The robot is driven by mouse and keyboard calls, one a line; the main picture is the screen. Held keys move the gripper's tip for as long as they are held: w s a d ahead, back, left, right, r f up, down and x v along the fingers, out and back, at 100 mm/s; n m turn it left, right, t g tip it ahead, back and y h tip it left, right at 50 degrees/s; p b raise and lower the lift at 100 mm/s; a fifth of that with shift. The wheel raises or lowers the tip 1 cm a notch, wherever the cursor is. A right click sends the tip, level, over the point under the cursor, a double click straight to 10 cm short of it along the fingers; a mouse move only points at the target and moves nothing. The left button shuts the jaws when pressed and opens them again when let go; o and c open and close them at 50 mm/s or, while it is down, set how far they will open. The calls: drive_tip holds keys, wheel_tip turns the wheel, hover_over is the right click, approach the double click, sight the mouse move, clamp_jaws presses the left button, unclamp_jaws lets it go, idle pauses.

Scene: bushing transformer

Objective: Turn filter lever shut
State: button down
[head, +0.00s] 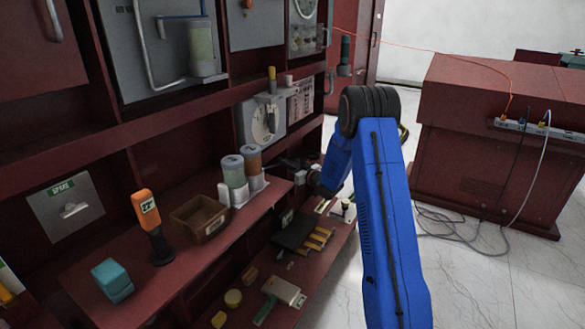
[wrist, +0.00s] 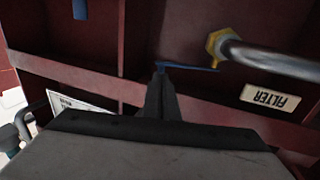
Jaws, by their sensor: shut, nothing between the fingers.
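In the wrist view a thin blue lever (wrist: 190,68) lies nearly level, just below a yellow fitting (wrist: 215,42) on a grey pipe. An upside-down label reading FILTER (wrist: 270,98) is to its lower right. My gripper (wrist: 161,76) is shut and empty, its narrow tips at the left end of the lever. I cannot tell whether they touch it. In the head view my blue arm reaches toward the cabinet, and its dark end is partly hidden behind the arm. I cannot make out the lever there.
The dark red cabinet's shelves hold an orange-handled tool (head: 147,222), a brown bin (head: 200,218) and a teal block (head: 112,280). A red console (head: 490,140) stands at right, with cables on the floor. Open floor lies between.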

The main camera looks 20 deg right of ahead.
drive_tip(key=shift+w+a, duration=0.1)
drive_tip(key=shift+w, duration=0.15)
drive_tip(key=w+n+g+y, duration=0.1)
drive_tip(key=w, duration=0.1)
drive_tip(key=w+n+g+y, duration=0.1)
drive_tip(key=w+y, duration=0.1)
drive_tip(key=w, duration=0.1)
drive_tip(key=shift+w+a+r+n+y, duration=0.1)
drive_tip(key=shift+w+a+n+y, duration=0.1)
drive_tip(key=shift+n+y, duration=0.1)
idle(0.5)
drive_tip(key=shift+s, duration=0.1)
